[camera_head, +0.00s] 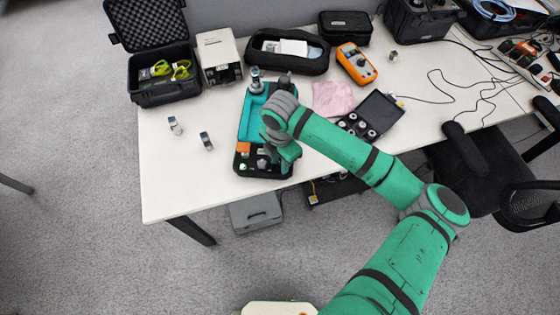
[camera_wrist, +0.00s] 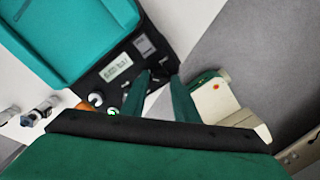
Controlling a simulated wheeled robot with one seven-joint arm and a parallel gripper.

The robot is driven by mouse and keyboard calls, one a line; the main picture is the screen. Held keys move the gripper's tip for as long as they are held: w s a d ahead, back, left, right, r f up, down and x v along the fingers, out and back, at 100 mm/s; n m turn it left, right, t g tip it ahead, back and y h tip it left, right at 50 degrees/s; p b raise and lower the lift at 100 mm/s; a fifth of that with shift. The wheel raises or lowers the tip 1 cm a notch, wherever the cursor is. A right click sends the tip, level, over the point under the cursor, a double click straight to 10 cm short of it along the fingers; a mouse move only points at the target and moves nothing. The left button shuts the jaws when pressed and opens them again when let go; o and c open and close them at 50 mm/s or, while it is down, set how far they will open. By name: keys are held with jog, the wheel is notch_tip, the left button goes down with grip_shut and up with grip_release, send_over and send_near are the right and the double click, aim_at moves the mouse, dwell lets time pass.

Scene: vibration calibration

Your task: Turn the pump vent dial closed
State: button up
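The teal calibrator unit (camera_head: 254,118) with a black control panel (camera_head: 243,172) stands near the front edge of the table. In the wrist view its panel (camera_wrist: 147,45) carries a small lit display (camera_wrist: 117,67), a pale round knob (camera_wrist: 96,99) and a glowing green button (camera_wrist: 113,112). I cannot tell for sure which control is the pump vent dial. My gripper (camera_head: 284,160) is over the right part of the panel. In the wrist view my gripper's fingers (camera_wrist: 159,80) are apart, with nothing visibly held. Contact with the panel cannot be told.
Two small metal cylinders (camera_head: 175,125) (camera_head: 206,141) stand left of the unit. A black case (camera_head: 165,92), a beige box (camera_head: 217,50) and an orange meter (camera_head: 356,63) are behind. A pink cloth (camera_head: 333,98) and an open black case (camera_head: 382,110) lie right. The front-left table is clear.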

notch_tip(320, 180, up, 11)
jog(key=shift+f, duration=0.15)
dwell(0.7)
